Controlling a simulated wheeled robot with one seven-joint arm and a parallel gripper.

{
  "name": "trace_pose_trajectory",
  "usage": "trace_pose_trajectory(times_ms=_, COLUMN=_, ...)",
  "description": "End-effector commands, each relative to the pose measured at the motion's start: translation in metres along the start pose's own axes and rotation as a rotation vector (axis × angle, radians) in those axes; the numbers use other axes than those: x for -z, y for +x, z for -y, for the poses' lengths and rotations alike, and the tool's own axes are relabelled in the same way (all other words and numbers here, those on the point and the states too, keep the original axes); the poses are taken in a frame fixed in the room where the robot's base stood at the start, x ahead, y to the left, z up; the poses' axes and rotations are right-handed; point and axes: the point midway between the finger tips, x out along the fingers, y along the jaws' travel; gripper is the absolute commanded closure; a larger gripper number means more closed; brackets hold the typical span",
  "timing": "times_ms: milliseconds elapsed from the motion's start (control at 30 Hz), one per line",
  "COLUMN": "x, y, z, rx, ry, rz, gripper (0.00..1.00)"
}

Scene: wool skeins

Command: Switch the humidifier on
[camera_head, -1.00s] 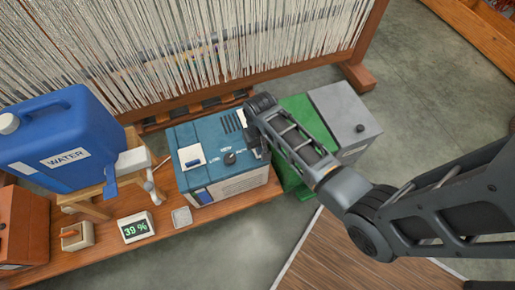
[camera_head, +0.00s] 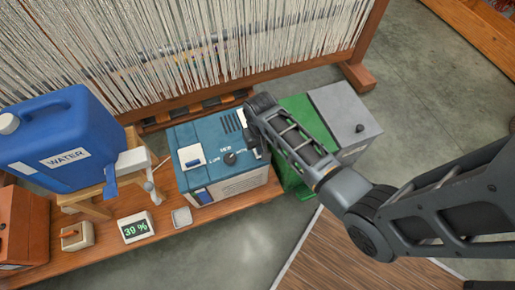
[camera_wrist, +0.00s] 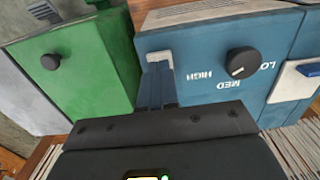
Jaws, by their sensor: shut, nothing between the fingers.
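The blue humidifier (camera_head: 225,187) stands on the wooden bench, with a dark round knob (camera_head: 230,158) on its top. The knob also shows in the wrist view (camera_wrist: 243,62), beside the printed words LOW, MED and HIGH. Its white mark points roughly to the MED side; I cannot tell its exact setting. A white plate with a blue piece (camera_head: 191,156) is on the humidifier top, left of the knob. My gripper (camera_wrist: 157,72) is shut and empty over the humidifier's top, between the knob and the green box. In the head view my arm largely hides it.
The green and grey box (camera_head: 345,110) stands close on the right. A blue water can (camera_head: 60,130) sits on a wooden stand at the left. A 39 % display (camera_head: 136,228), an orange-levered switch (camera_head: 75,236) and a small dish (camera_head: 182,217) are along the bench. A threaded loom rises behind.

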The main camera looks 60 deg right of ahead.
Motion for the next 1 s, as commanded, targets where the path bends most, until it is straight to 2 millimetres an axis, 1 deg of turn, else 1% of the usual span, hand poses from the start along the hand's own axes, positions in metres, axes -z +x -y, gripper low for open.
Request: trace_pose_trajectory(times_ms=1000, x=0.0, y=0.011, z=0.0, rx=0.0, ry=0.0, rz=0.0, gripper=1.0)
